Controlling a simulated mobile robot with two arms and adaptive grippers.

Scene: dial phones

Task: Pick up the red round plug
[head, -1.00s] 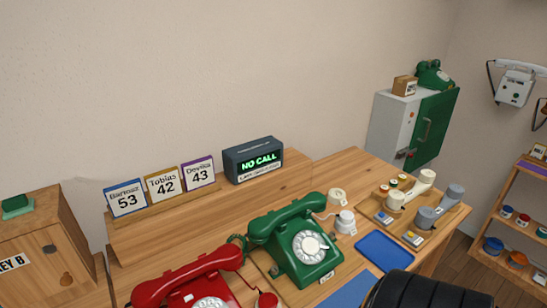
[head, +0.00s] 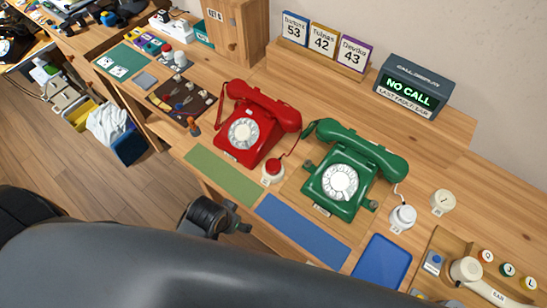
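A red round plug (head: 273,167) sits on a small white base in front of the red dial phone (head: 256,125). A cord runs from beside it up toward the green dial phone (head: 350,170). My dark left gripper (head: 208,216) shows partly past my large grey arm link, in front of the desk edge and left of and below the plug, apart from it. Its fingers are too unclear to tell open from shut. My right gripper is not in view.
Green (head: 222,174) and blue (head: 302,230) mats lie in front of the phones, with a blue tray (head: 382,262) to the right. White round plugs (head: 403,217) stand beside the green phone. A dark mat with tools (head: 182,97) lies left. My grey arm link hides the lower picture.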

